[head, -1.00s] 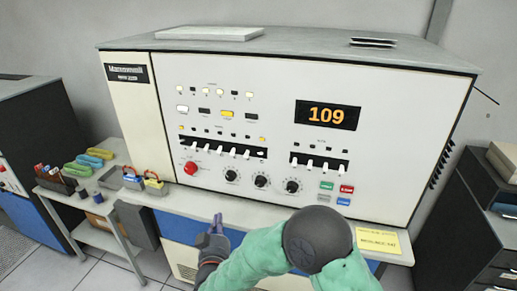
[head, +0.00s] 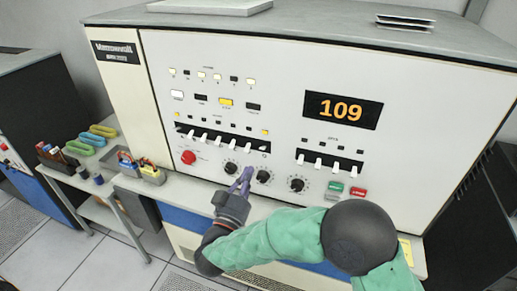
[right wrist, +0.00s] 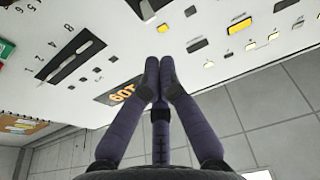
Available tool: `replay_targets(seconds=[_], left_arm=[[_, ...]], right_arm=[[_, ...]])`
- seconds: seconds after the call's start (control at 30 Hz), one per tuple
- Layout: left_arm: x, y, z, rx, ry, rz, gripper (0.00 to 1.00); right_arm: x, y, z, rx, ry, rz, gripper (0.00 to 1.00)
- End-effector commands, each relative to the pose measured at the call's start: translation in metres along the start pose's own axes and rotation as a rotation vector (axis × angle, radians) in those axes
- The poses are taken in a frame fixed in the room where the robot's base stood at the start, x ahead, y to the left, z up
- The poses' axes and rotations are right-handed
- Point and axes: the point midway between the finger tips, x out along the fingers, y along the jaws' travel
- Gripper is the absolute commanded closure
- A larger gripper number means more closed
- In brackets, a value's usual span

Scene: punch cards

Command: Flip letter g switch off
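The cream console panel (head: 290,85) has a left row of several small white toggle switches (head: 218,139) in a black strip and a shorter right row (head: 330,164). Letter labels are too small to read, so I cannot tell which switch is g. Most left-row levers point down; the end ones look different. My right gripper (head: 246,174) is in front of the dials, just below the right part of the left row. In the right wrist view its fingertips (right wrist: 158,62) meet with nothing visible between them. My left gripper is out of view.
Three black dials (head: 297,184) and a red knob (head: 188,157) sit under the switches. Green and red buttons (head: 358,192) are at lower right. An orange display (head: 342,110) reads 109. A side table at left holds coloured trays (head: 92,139). The panel front left of my gripper is free.

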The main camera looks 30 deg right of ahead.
Motion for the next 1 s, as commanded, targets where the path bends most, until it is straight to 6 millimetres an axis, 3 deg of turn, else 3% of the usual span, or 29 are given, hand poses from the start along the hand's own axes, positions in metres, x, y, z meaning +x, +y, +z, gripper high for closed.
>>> replay_targets(seconds=[0.17,0.6,1.0], left_arm=[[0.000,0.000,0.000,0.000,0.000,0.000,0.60],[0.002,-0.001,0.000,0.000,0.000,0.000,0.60],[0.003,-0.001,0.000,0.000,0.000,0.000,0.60]], right_arm=[[0.014,0.001,0.000,0.001,-0.001,0.003,1.00],[0.083,0.001,0.000,0.001,0.000,0.003,1.00],[0.100,0.000,0.000,0.000,0.000,-0.001,1.00]])
